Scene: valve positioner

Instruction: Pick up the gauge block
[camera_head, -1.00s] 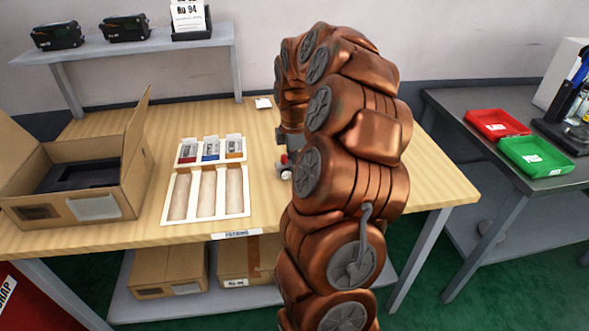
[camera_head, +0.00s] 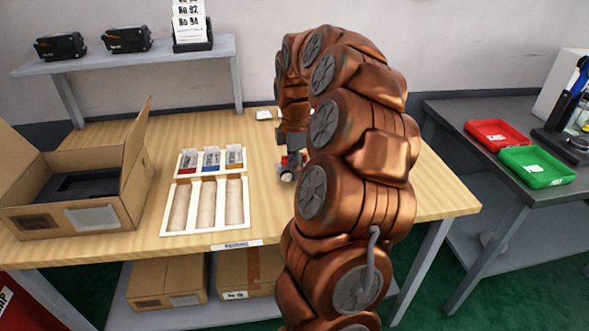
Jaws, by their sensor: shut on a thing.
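My copper-coloured arm crosses the middle of the view, bending down to the tabletop. My gripper (camera_head: 288,171) is small in the picture, low over the wooden table, just right of the white tray. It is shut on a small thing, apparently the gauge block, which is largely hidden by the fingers. Its outline and whether it touches the table cannot be made out. A bit of red shows at the gripper.
The white tray (camera_head: 171,222) has three long slots and three small compartments with coloured pieces. An open cardboard box (camera_head: 128,180) stands left. A shelf (camera_head: 140,58) is behind. Red (camera_head: 497,136) and green (camera_head: 537,168) bins sit on the right bench. Bare wood (camera_head: 440,195) lies right of my arm.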

